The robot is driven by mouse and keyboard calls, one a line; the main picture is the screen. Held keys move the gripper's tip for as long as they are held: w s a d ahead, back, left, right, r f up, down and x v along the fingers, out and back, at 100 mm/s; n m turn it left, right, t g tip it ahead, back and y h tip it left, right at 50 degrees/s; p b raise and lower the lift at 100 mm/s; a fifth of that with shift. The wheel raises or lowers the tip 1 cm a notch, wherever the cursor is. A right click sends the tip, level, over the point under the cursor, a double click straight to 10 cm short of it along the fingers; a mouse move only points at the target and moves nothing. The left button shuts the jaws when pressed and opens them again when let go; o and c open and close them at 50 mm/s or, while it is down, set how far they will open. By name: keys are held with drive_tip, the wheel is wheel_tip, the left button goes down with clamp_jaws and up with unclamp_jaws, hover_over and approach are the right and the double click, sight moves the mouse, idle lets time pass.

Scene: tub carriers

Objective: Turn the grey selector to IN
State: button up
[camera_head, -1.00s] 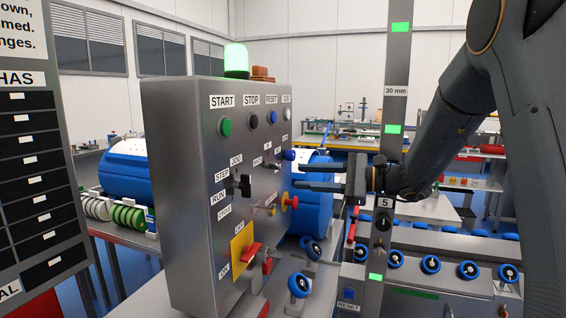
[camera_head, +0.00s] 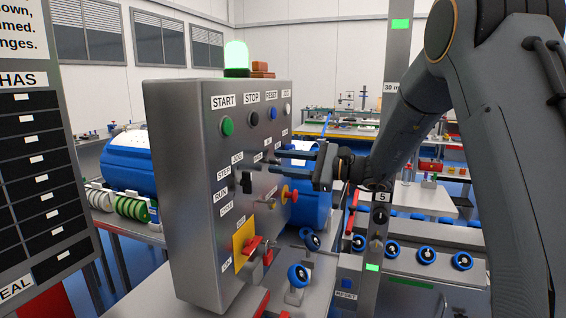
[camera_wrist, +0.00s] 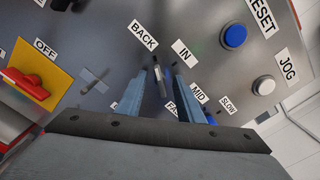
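The grey selector (camera_wrist: 160,82) is a narrow dark grey lever on the panel, close to the BACK label (camera_wrist: 143,35) and the IN label (camera_wrist: 182,49) in the wrist view. Its upper end points roughly between these labels; I cannot tell its exact setting. My gripper (camera_wrist: 160,84) is open, with one finger on each side of the selector and small gaps visible. In the head view my gripper (camera_head: 279,161) reaches the panel from the right, and its fingers mostly hide the selector there.
The control panel (camera_head: 185,200) also carries a black mode selector (camera_head: 245,182), a red-handled switch on a yellow plate (camera_wrist: 40,85), a blue RESET button (camera_wrist: 234,36) and a white JOG button (camera_wrist: 264,85).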

clamp_jaws()
drive_tip(key=shift+m, duration=0.4)
drive_tip(key=m+p, duration=0.4)
drive_tip(key=m, duration=0.7)
drive_tip(key=shift+r+p, duration=0.15)
drive_tip(key=shift+p, duration=0.2)
idle(0.4)
unclamp_jaws()
